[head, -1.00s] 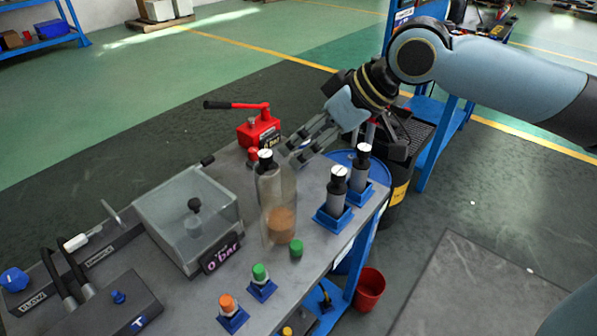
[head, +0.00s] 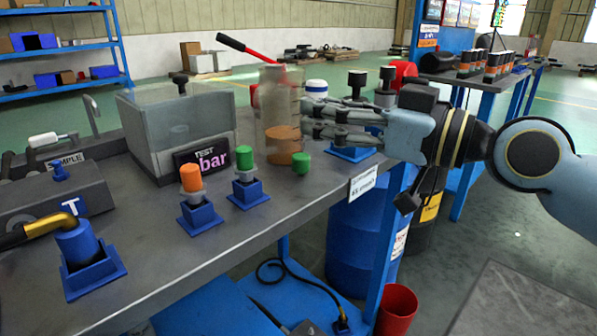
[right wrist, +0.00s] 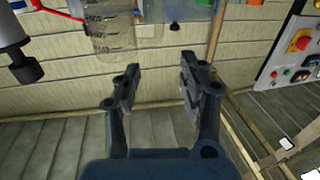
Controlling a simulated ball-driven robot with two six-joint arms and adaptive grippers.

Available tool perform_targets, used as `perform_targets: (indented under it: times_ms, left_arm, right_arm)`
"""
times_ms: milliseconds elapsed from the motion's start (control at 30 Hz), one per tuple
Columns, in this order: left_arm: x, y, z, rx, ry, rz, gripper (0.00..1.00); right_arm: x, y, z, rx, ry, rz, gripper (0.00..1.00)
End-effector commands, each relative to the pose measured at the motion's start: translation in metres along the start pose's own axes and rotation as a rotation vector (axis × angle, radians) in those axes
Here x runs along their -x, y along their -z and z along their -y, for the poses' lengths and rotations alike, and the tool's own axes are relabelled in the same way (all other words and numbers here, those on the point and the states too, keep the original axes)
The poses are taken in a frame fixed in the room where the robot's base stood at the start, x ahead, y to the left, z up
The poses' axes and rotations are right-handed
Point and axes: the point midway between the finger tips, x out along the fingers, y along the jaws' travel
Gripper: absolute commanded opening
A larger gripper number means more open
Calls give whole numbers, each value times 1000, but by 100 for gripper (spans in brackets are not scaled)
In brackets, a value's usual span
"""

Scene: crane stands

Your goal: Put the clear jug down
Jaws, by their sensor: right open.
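The clear jug (head: 279,92) stands upright on the grey bench top, with brown liquid in its bottom. Its upper part is transparent, and a red lever shows behind it. My right gripper (head: 312,118) is just to the right of the jug, its fingers pointing left towards it. In the right wrist view the gripper (right wrist: 160,68) is open, with nothing between its fingers, and part of the jug (right wrist: 108,30) shows beyond them at the top left. Whether a fingertip touches the jug is hard to tell. My left gripper is not in view.
Orange-topped (head: 191,178) and green-topped (head: 245,160) fittings sit in blue holders nearer the front edge. Dark-capped cylinders stand behind my right gripper.

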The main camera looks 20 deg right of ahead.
Motion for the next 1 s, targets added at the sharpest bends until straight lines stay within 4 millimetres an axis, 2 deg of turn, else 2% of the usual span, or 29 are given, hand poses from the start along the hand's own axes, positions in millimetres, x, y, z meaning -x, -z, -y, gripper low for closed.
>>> perform_targets:
  times_ms: [33, 100, 200, 333, 600, 833, 1000]
  left_arm:
    - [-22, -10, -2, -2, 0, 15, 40]
    - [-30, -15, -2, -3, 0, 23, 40]
    - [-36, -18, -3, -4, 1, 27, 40]
    - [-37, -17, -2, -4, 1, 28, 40]
    - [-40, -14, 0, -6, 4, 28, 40]
    - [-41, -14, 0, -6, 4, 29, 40]
    - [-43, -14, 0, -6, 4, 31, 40]
  right_arm:
    - [-1, -27, 1, -10, 0, 8, 42]
    - [-2, -38, 1, -16, -1, 10, 42]
    - [-3, -45, 1, -19, -2, 11, 42]
    - [-14, -44, 0, -20, -6, 7, 42]
    - [-51, -43, 0, -21, -4, 8, 42]
    - [-68, -40, 0, -19, -3, 8, 42]
    - [-96, -36, 0, -23, -3, 9, 42]
